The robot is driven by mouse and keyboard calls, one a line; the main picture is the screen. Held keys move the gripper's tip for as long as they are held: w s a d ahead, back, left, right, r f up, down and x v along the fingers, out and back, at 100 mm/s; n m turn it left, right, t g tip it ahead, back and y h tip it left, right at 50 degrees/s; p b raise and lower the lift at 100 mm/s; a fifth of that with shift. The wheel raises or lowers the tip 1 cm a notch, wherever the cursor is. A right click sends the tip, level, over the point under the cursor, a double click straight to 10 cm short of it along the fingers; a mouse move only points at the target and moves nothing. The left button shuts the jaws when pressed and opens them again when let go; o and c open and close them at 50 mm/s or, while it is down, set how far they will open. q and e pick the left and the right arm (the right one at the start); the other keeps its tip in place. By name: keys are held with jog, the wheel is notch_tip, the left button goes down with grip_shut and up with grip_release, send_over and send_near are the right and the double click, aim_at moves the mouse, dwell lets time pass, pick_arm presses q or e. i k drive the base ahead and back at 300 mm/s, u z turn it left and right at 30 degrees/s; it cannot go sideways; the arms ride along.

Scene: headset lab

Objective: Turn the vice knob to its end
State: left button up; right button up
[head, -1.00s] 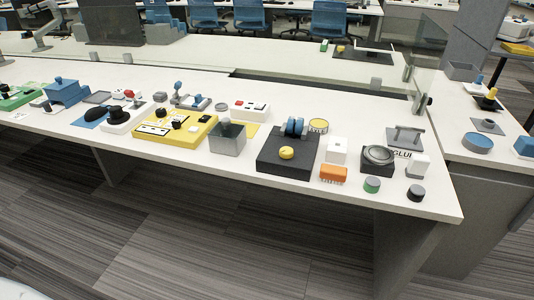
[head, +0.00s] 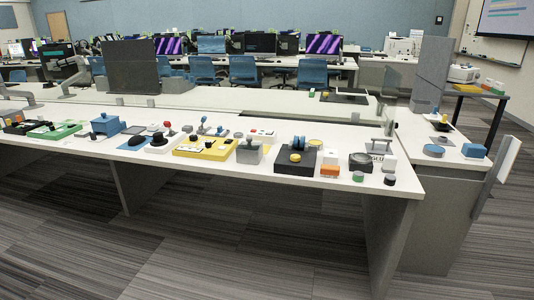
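No part is plainly recognisable as a vice at this distance. A black block (head: 297,160) near the right end of the long white table carries blue upright discs (head: 299,143) and a round yellow knob (head: 295,157) on top. To its left stands a grey box (head: 250,152) with a raised top piece. A blue box-shaped device (head: 106,124) with a small knob sits farther left. The knob's turn angle is too small to read. Neither of my grippers is in view.
A side desk (head: 463,158) adjoins at right. The grey striped floor (head: 230,245) in front is clear.

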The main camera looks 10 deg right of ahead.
aim_at(294, 158)
jog(key=u, duration=0.45)
jog(key=i, duration=1.6)
jog(key=z, duration=0.75)
